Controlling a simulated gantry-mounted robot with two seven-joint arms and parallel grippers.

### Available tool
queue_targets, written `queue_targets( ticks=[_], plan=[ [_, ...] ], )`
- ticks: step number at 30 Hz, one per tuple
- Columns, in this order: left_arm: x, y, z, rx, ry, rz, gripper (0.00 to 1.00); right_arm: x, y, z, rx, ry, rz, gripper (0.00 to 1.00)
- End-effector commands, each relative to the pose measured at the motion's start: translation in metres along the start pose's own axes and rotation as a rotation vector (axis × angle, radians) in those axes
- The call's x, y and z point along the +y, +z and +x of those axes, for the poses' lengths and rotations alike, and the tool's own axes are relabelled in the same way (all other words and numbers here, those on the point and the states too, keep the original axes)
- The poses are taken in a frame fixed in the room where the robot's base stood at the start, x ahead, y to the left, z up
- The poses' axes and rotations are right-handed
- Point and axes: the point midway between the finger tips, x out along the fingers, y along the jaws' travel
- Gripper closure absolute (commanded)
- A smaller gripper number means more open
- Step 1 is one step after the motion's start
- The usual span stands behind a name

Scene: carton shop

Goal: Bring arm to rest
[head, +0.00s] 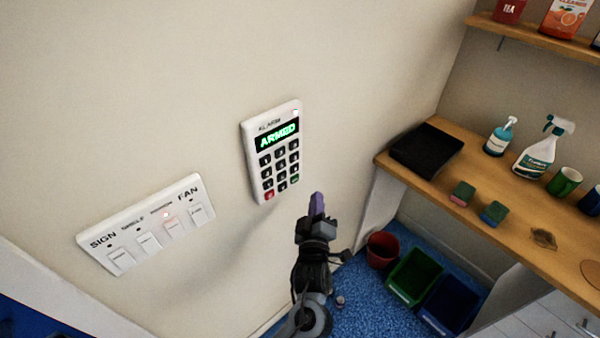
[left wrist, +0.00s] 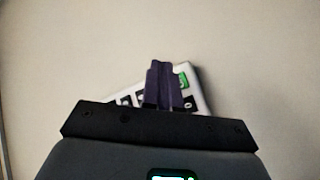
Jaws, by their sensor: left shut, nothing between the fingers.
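My left gripper (head: 317,205) points up in the head view, just below and right of the alarm keypad (head: 265,176). Its purple fingers are shut with nothing between them. In the left wrist view the shut fingers (left wrist: 163,85) stand in front of the keypad (left wrist: 201,88) and hide part of it. The keypad is white with dark keys, one red key and one green key, and its display reads ARMED in green. I cannot tell how far the fingertips are from the wall. My right gripper is not in view.
A switch panel (head: 140,233) marked SIGN and FAN is on the wall at left. A wooden counter (head: 500,205) at right holds a black tray (head: 427,150), bottles, sponges and cups. A red bucket (head: 381,250), a green bin (head: 414,276) and a blue bin (head: 451,304) stand below.

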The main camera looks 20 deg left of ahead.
Motion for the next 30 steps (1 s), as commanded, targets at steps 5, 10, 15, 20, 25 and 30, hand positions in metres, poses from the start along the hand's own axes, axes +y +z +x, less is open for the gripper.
queue_targets(
  ticks=[5,10,15,20,25,30],
  plan=[
    [-0.003,0.001,-0.002,-0.005,-0.006,0.003,1.0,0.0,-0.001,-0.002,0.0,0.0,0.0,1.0],
    [-0.035,0.011,-0.021,-0.047,-0.059,0.045,1.0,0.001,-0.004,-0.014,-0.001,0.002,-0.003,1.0],
    [-0.099,-0.011,-0.064,-0.109,-0.145,0.119,1.0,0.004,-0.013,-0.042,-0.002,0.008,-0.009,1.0],
    [-0.137,-0.04,-0.127,-0.408,-0.221,0.257,1.0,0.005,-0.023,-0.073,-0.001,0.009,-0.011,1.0],
    [-0.142,-0.058,-0.195,-0.797,-0.229,0.504,1.0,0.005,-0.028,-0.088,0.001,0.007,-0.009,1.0],
    [-0.133,-0.077,-0.244,-1.088,-0.184,0.759,1.0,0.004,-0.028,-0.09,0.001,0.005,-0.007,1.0]
  ],
)
